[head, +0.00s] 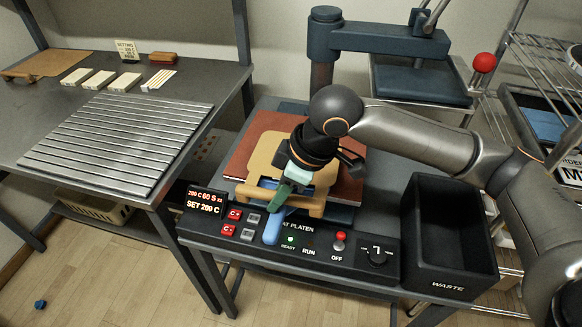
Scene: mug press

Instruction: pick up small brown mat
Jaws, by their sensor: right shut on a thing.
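A small tan-brown mat (262,160) with a thick bar along its front edge lies on a larger reddish-brown sheet (240,150) on the heat press. My right gripper (284,196) reaches down over the mat from the right. Its green fingers are shut at the front bar of the mat, and the hand hides part of the mat's middle. Whether the mat is lifted off the sheet is hard to tell. A similar brown mat (50,63) lies at the back left of the left table. My left gripper is not in view.
The press has a front control panel (325,258) and a blue strip (273,228). Its dark upper arm (395,40) is swung to the back. A black waste bin (447,240) stands right. A slatted metal rack (118,140) and pale blocks (100,79) occupy the left table.

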